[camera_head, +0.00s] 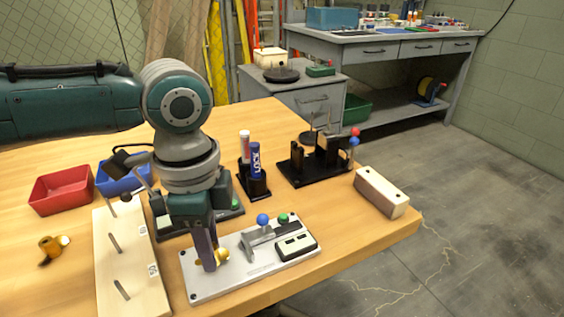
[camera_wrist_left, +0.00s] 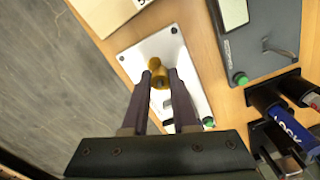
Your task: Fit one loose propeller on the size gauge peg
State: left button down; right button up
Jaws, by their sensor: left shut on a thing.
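My left gripper (camera_head: 209,264) points down over the left part of a pale metal plate (camera_head: 213,287). It is shut on a gold propeller (camera_head: 222,256), which also shows between the fingertips in the left wrist view (camera_wrist_left: 158,76). The propeller is low, close to the plate; the fingers hide part of it. I cannot make out the gauge peg or whether the propeller is around it. Another gold propeller (camera_head: 52,246) lies loose on the table at the left. My right gripper is not in view.
The plate carries a blue-knobbed lever (camera_head: 263,219) and a display box (camera_head: 296,246). A wooden board with slanted pegs (camera_head: 107,280) stands left of it. Red (camera_head: 60,194) and blue bins, a marker holder, a dark stand (camera_head: 312,172) and a wooden block (camera_head: 381,192) surround them.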

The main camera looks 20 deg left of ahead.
pick_arm(q)
jog(key=shift+f, duration=0.25)
jog(key=c, duration=0.6)
grip_release()
jog(key=shift+r, duration=0.1)
notch_tip(320, 180, up, 9)
jog(key=p, duration=0.2)
jog(key=shift+r+p, duration=0.15)
jog(key=shift+p, duration=0.25)
jog(key=shift+r+p, duration=0.45)
jog(key=shift+r, duration=0.15)
notch_tip(320, 180, up, 3)
jog(key=p, duration=0.4)
jog(key=shift+r+p, duration=0.1)
jog(key=shift+p, duration=0.25)
